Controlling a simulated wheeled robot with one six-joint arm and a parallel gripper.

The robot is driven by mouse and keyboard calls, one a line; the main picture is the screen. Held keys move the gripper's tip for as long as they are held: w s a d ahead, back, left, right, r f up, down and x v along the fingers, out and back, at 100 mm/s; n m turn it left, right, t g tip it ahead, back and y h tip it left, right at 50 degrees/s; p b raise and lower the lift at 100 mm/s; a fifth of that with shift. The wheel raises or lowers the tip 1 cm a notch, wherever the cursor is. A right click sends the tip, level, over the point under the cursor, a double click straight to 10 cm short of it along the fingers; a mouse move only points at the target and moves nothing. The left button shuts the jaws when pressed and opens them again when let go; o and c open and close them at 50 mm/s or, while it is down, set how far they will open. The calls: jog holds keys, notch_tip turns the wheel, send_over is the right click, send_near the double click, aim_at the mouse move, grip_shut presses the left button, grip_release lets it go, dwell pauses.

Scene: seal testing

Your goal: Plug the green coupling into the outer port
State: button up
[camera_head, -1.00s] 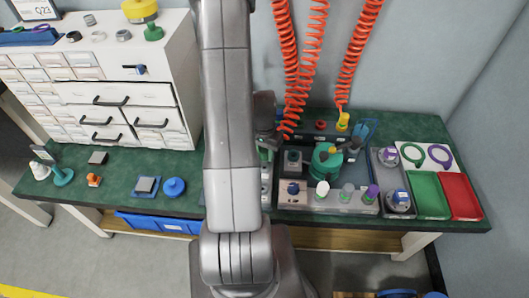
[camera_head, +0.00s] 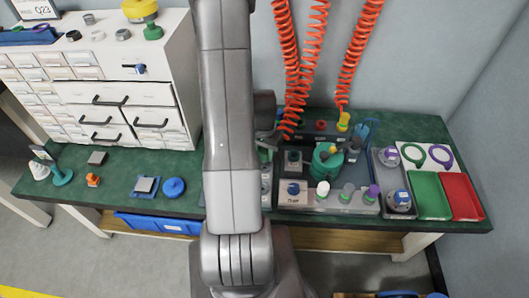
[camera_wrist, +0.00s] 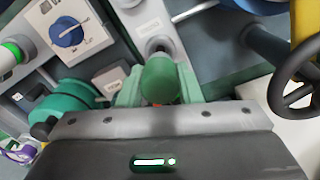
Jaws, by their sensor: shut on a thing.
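In the wrist view the green coupling (camera_wrist: 160,76) is between the fingers of my gripper (camera_wrist: 160,92), which is shut on it. Its rounded green body faces the camera. Just beyond it is a round metal port (camera_wrist: 159,44) on a pale grey block. I cannot tell whether coupling and port touch, or whether this is the outer port. In the head view my arm hides most of the gripper and the coupling.
A blue knob (camera_wrist: 67,32) on a panel and a green round body (camera_wrist: 66,112) are left of the gripper. A black handwheel (camera_wrist: 296,88) is close on the right. In the head view, green (camera_head: 430,195) and red (camera_head: 461,196) trays are at the bench's right.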

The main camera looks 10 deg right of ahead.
jog(key=shift+f+b, duration=1.45)
jog(key=o, duration=1.1)
jog(key=shift+r, duration=0.15)
notch_tip(320, 180, up, 14)
jog(key=shift+a+f+p, duration=0.1)
jog(key=shift+f+p, duration=0.1)
jog(key=shift+p, duration=0.4)
jog(key=shift+f, duration=0.15)
notch_tip(320, 180, down, 14)
jog(key=shift+r+b, duration=0.2)
jog(key=shift+b, duration=0.35)
jog(key=shift+r, duration=0.2)
